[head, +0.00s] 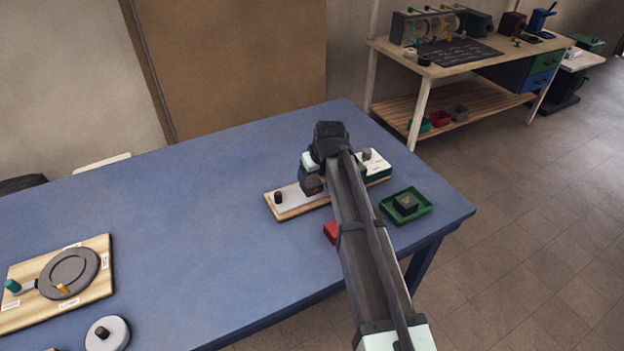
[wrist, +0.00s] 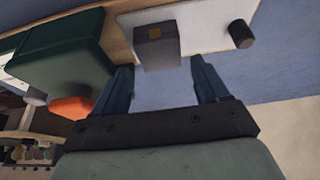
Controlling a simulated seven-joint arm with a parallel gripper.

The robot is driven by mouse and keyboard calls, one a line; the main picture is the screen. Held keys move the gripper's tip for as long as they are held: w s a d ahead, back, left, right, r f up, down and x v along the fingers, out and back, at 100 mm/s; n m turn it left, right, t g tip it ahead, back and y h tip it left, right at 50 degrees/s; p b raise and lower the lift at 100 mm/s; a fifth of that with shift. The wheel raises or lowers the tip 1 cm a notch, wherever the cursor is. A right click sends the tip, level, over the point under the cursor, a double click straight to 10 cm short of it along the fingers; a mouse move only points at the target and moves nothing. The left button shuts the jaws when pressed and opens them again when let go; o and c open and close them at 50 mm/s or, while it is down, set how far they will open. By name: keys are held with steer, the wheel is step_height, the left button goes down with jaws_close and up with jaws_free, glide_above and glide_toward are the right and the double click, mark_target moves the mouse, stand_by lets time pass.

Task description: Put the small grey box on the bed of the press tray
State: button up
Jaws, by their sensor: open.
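The small grey box (wrist: 157,50), with a brown square on one face, appears to rest on the white bed (wrist: 198,25) of the press tray in the wrist view. In the head view, the box (head: 312,185) is on the right part of the bare white bed (head: 295,199), partly beside my arm. My gripper (wrist: 162,68) is open. Its two blue fingers stand apart on either side of the box's near end, with a gap beside it and nothing gripped.
A black knob (head: 278,197) stands at the bed's left end. The green press body (wrist: 65,55) is close left of my fingers in the wrist view. The blue table's middle is clear.

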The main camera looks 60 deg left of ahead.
steer(key=v, duration=0.6)
steer(key=shift+r, duration=0.35)
steer(key=shift+d, duration=0.15)
stand_by(0.7)
